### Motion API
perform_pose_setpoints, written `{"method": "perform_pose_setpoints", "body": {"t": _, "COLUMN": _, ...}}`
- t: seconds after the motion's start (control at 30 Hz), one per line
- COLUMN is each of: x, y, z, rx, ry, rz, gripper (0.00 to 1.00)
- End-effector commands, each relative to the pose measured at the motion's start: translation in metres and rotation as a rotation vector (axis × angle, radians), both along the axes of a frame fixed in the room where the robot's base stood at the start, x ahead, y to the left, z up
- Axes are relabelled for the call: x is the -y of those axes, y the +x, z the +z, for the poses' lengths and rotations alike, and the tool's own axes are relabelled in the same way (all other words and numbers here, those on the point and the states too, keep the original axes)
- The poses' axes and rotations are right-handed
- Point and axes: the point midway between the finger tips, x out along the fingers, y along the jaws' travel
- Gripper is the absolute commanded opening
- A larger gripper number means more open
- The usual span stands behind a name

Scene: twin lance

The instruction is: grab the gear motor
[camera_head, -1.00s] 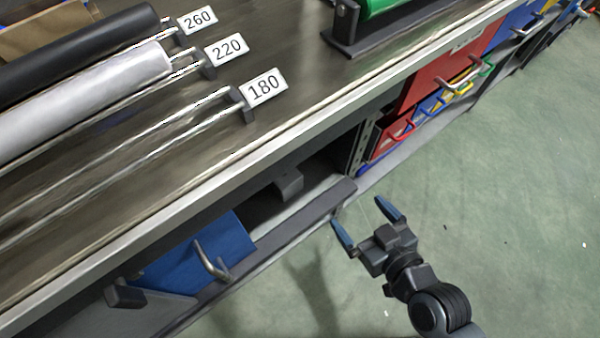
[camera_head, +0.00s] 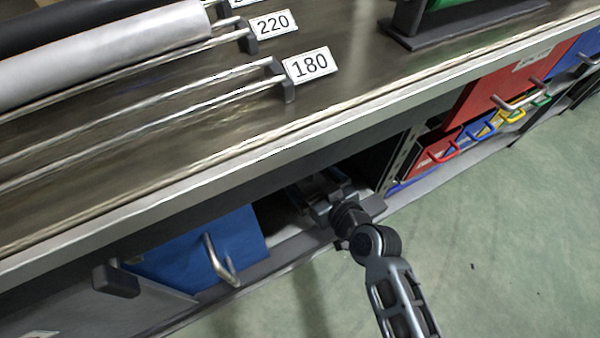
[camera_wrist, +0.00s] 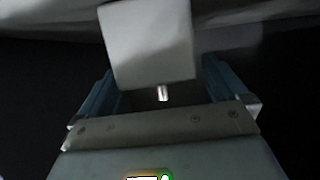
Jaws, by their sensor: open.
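The gear motor (camera_wrist: 150,42) shows in the wrist view as a pale grey block with a short shiny shaft pointing toward my gripper. It lies between and slightly beyond the blue fingers of my gripper (camera_wrist: 158,70). The fingers are open, one on each side, with dark gaps beside the block near the shaft. In the head view my gripper (camera_head: 320,184) reaches into the dark shelf opening under the bench. There I cannot clearly make out the motor, which the gripper and shadow cover.
The bench top's front edge (camera_head: 215,180) overhangs the opening. A blue bin (camera_head: 190,250) with a metal handle is on the left. Red, blue and yellow bins (camera_head: 437,148) are on the right. The green floor (camera_head: 500,250) in front is clear.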

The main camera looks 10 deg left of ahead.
Motion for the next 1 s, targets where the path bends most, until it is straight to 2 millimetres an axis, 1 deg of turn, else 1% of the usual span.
{"method": "perform_pose_setpoints", "body": {"t": 0.03, "x": -0.0040, "y": 0.0056, "z": -0.0037, "rx": 0.000, "ry": 0.000, "rz": 0.000, "gripper": 1.00}}
{"method": "perform_pose_setpoints", "body": {"t": 0.13, "x": -0.0082, "y": 0.0119, "z": -0.0069, "rx": -0.001, "ry": 0.001, "rz": 0.000, "gripper": 1.00}}
{"method": "perform_pose_setpoints", "body": {"t": 0.4, "x": -0.0094, "y": 0.0138, "z": -0.0076, "rx": -0.001, "ry": 0.000, "rz": -0.001, "gripper": 1.00}}
{"method": "perform_pose_setpoints", "body": {"t": 0.47, "x": -0.0094, "y": 0.0137, "z": -0.0075, "rx": -0.001, "ry": 0.000, "rz": -0.001, "gripper": 0.95}}
{"method": "perform_pose_setpoints", "body": {"t": 1.0, "x": -0.0093, "y": 0.0135, "z": -0.0073, "rx": 0.000, "ry": 0.000, "rz": -0.001, "gripper": 0.43}}
